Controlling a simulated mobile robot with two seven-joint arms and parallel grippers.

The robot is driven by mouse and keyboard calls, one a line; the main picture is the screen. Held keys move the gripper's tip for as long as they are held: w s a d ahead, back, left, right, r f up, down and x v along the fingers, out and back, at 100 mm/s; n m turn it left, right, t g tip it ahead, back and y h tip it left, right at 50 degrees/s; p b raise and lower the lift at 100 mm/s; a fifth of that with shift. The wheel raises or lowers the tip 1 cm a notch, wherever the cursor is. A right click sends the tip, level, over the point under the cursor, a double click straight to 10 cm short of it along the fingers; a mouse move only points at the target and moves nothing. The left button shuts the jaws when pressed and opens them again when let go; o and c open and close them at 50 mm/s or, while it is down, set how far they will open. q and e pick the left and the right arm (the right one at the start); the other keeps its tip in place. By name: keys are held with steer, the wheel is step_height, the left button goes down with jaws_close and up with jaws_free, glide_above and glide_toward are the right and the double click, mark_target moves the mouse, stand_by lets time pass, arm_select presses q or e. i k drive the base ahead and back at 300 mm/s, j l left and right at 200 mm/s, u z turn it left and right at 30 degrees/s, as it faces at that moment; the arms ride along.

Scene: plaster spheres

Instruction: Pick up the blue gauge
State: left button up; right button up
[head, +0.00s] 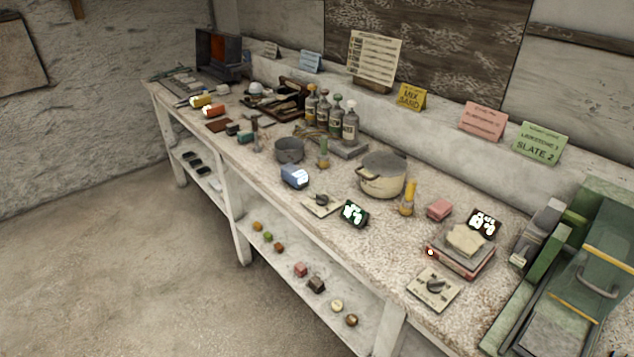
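The blue gauge (295,177) is a small blue block with a pale, bright face. It lies on the speckled top of the long workbench (265,187), near its front edge and around the middle of the head view. It stands clear of the things around it, and no gripper is near it. Neither of my grippers is in the head view.
A grey pot (289,150) is behind the blue gauge, and a dial plate (322,205) and a lit display (354,213) are to its right. A large pan (382,176) and several bottles (337,115) stand farther back. Open floor (130,260) lies in front.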

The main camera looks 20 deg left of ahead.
mark_target(291, 173)
steer(key=i+j+z, duration=0.2)
steer(key=j, duration=0.3)
steer(key=j+z, duration=0.2)
steer(key=j, duration=0.35)
steer(key=i+j+z, duration=0.2)
steer(key=j, duration=0.35)
steer(key=k, duration=0.05)
